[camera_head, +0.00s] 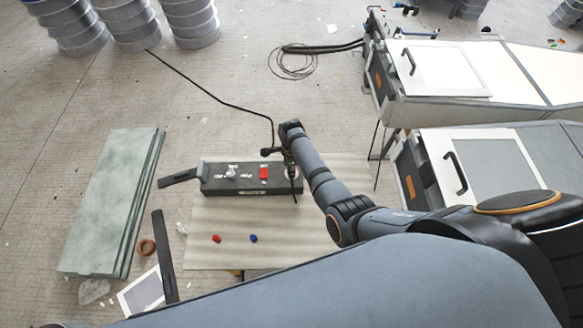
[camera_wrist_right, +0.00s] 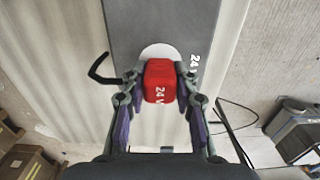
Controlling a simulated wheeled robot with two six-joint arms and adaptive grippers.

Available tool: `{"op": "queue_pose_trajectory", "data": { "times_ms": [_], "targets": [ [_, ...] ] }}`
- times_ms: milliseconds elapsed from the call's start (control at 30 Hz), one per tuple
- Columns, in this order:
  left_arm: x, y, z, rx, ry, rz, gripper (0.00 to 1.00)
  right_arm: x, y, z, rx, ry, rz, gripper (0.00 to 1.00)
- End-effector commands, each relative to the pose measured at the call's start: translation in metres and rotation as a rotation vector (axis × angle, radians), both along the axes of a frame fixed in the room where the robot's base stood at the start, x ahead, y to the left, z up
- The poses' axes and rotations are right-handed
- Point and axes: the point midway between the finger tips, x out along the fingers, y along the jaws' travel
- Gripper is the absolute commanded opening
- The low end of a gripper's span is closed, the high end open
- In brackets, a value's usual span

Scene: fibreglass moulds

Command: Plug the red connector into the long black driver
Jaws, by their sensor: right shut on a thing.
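The long black driver (camera_head: 245,187) lies across the pale board, with white lettering, a red patch and a grey-white fitting on top. It is the dark surface (camera_wrist_right: 135,22) in the right wrist view, with a white disc (camera_wrist_right: 150,51) and "24" lettering. My right gripper (camera_head: 291,168) is over the driver's right end. In the right wrist view its fingers are shut on the red connector (camera_wrist_right: 160,81), marked "24 V", directly in front of the white disc. I cannot tell whether the connector touches the driver. My left gripper is not in view.
Small red (camera_head: 216,239) and blue (camera_head: 253,238) pieces lie on the pale board (camera_head: 330,250). A black cable (camera_head: 205,90) runs behind the driver. Greenish panels (camera_head: 110,195) lie left; large white moulds (camera_head: 470,75) stand right. The board's front middle is mostly clear.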

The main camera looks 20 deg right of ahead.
Motion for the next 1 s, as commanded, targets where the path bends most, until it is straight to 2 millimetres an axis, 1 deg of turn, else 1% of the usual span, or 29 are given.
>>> {"op": "queue_pose_trajectory", "data": {
  "times_ms": [300,333,500,833,933,1000],
  "targets": [
    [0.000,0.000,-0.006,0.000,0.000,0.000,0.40,0.000,0.000,-0.007,0.000,0.000,0.000,0.01],
    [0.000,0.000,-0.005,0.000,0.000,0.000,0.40,0.000,0.000,-0.006,0.000,-0.001,0.000,0.32],
    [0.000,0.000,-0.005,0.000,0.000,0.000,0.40,0.000,0.000,-0.006,0.000,0.000,0.000,0.55],
    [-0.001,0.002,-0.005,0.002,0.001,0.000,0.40,0.000,0.000,-0.004,0.000,-0.001,0.000,0.56],
    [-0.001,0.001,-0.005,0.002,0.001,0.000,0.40,0.001,0.000,0.005,0.000,-0.003,0.000,0.56],
    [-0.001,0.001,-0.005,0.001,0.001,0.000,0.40,0.001,0.000,0.018,0.001,-0.004,-0.001,0.56]
  ]
}}
